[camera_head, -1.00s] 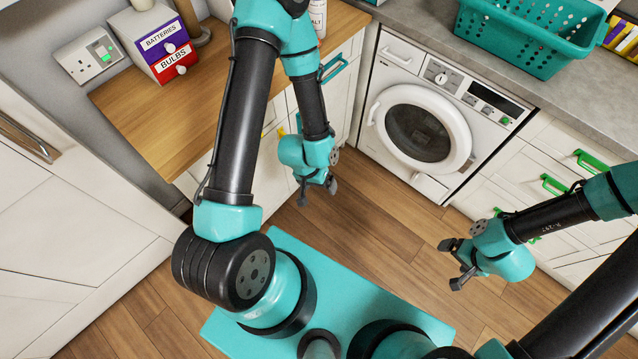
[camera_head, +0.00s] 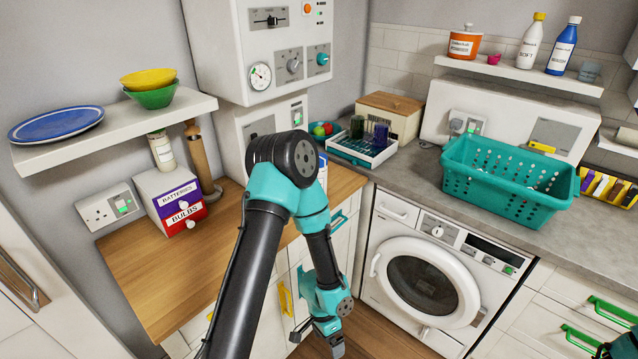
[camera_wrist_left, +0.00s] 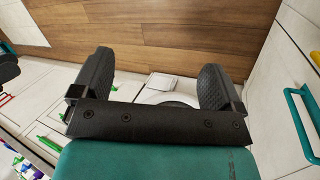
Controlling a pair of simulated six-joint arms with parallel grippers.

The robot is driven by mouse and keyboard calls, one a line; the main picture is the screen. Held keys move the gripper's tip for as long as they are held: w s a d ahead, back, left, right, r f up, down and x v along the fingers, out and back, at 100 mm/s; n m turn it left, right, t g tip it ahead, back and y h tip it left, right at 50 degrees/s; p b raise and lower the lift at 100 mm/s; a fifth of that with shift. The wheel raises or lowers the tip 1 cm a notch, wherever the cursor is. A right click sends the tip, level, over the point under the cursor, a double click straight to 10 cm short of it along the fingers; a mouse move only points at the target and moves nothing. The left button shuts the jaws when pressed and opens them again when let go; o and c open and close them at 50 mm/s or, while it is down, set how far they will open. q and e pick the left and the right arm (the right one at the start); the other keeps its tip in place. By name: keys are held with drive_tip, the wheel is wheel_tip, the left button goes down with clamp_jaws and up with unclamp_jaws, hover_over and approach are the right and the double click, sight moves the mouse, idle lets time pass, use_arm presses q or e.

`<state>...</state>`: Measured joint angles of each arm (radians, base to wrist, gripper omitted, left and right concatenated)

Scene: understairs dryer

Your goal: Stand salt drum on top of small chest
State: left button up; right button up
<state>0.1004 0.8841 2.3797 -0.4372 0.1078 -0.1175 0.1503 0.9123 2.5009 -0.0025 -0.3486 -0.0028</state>
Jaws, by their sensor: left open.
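The small chest (camera_head: 164,184) stands on the wooden worktop at left in the head view, with a purple drawer marked BATTERIES and a red one marked BULBS. Its top looks bare. The salt drum (camera_head: 322,172), white with some blue, stands towards the right end of the same worktop; my left arm hides most of it. My left gripper (camera_head: 329,338) hangs low in front of the cupboards, below worktop height and apart from both. In the left wrist view its fingers (camera_wrist_left: 156,82) are spread and empty, with floor beyond them.
A white-labelled jar (camera_head: 161,150) and a wooden mill (camera_head: 201,158) stand behind the chest. A shelf (camera_head: 118,130) with a plate and bowls overhangs that area. The worktop (camera_head: 160,275) in front of the chest is clear. A teal basket (camera_head: 510,185) sits on the grey counter at right.

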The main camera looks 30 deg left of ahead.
use_arm(q)
drive_tip(key=w+a+r+m+y, duration=0.5)
drive_tip(key=w+a+m+y, duration=0.2)
drive_tip(key=w+m, duration=0.3)
drive_tip(key=m+t+y, duration=0.7)
drive_tip(key=t+y, duration=0.2)
drive_tip(key=y, duration=0.4)
approach(323, 161)
drive_tip(key=v, duration=0.5)
drive_tip(key=shift+a+f, duration=0.2)
drive_tip(key=shift+f, duration=0.05)
drive_tip(key=shift+a, duration=0.1)
drive_tip(key=x, duration=1.1)
drive_tip(key=shift+w+a+r, duration=0.15)
drive_tip(key=shift+w+a, duration=0.15)
drive_tip(key=shift+a, duration=0.15)
drive_tip(key=shift+w, duration=0.1)
